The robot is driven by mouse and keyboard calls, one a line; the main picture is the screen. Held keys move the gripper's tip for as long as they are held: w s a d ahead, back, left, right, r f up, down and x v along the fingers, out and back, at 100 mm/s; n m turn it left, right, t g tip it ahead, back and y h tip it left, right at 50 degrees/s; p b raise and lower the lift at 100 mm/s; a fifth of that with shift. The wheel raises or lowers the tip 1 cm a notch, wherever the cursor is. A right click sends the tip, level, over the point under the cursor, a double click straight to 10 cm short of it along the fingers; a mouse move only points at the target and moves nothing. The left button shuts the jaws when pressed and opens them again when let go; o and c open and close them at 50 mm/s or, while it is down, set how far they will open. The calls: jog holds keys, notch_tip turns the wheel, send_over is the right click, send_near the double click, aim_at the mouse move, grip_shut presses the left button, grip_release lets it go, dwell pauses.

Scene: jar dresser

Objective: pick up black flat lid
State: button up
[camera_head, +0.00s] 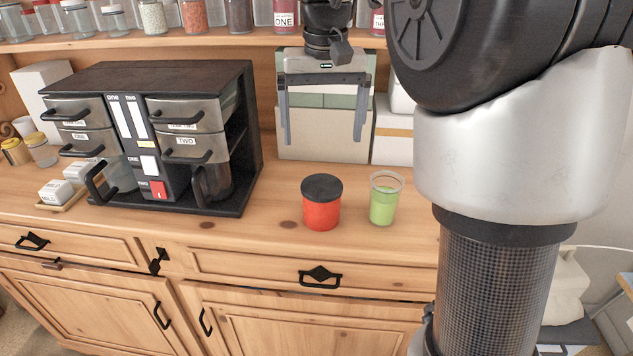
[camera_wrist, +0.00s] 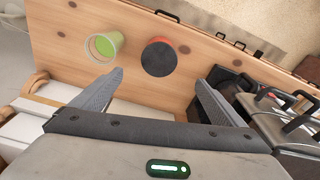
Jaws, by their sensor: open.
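A black flat lid (camera_head: 322,187) sits on top of a red jar (camera_head: 321,214) on the wooden dresser top. In the wrist view the lid (camera_wrist: 158,59) shows from above as a dark disc, with a thin red edge of the jar (camera_wrist: 160,40) behind it. My gripper (camera_head: 325,140) is open and empty, above and behind the jar in the head view. In the wrist view its two fingers (camera_wrist: 158,80) are spread wide, with the lid beyond the tips and between them.
A clear cup with green contents (camera_head: 384,200) stands just right of the jar. A black coffee machine (camera_head: 185,140) stands to the left. Beige and white boxes (camera_head: 392,135) stand behind. A shelf with jars (camera_head: 150,40) runs above. The counter in front is clear.

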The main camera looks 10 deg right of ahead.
aim_at(322, 185)
jog(key=f, duration=0.4)
jog(key=w+f, duration=0.1)
jog(key=f, duration=0.8)
jog(key=shift+w+d, duration=0.2)
jog(key=shift+w, duration=0.15)
jog(key=c, duration=1.1)
jog(key=shift+c, duration=0.2)
